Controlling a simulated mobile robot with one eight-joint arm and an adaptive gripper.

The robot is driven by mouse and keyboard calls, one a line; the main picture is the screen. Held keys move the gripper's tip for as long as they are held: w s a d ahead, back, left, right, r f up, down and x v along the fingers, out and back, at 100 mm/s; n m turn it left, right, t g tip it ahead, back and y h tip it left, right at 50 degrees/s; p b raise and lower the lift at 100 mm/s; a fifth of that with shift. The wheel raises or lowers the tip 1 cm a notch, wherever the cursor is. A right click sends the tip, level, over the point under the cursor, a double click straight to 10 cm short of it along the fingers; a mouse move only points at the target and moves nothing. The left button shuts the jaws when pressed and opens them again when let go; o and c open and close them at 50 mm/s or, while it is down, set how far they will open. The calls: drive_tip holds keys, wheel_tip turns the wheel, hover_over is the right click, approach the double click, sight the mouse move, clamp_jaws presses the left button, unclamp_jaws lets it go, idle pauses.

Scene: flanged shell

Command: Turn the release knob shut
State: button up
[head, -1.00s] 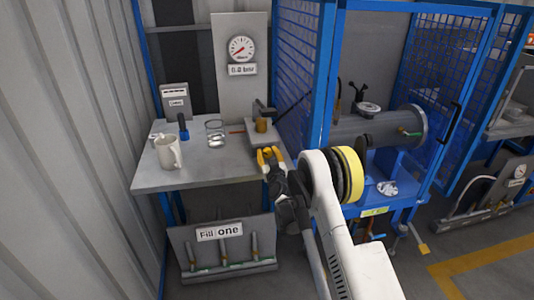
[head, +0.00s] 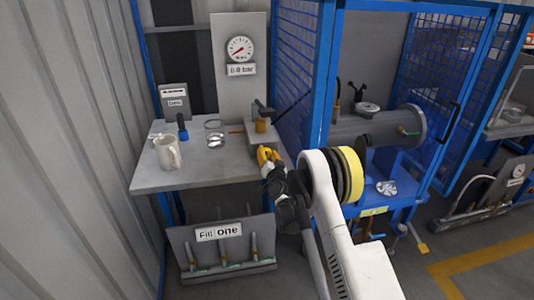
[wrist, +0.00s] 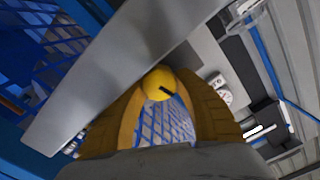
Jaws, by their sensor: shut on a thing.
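The release knob (wrist: 157,82) is a round yellow knob with a black mark on its face, seen in the wrist view. It sits beside a long grey metal edge. My gripper (head: 267,155) has its yellow fingers at the front right edge of the workbench in the head view. In the wrist view its fingers stand on both sides of the knob and are shut on it. In the head view I cannot tell the knob apart from the yellow fingers.
A gauge (head: 240,49) stands behind. A blue mesh cage (head: 300,70) is close on the right. A "Fill one" panel (head: 220,232) stands below.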

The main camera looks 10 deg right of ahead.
idle(0.4)
drive_tip(key=o, duration=1.2)
drive_tip(key=s, duration=0.7)
drive_tip(key=shift+s, duration=0.25)
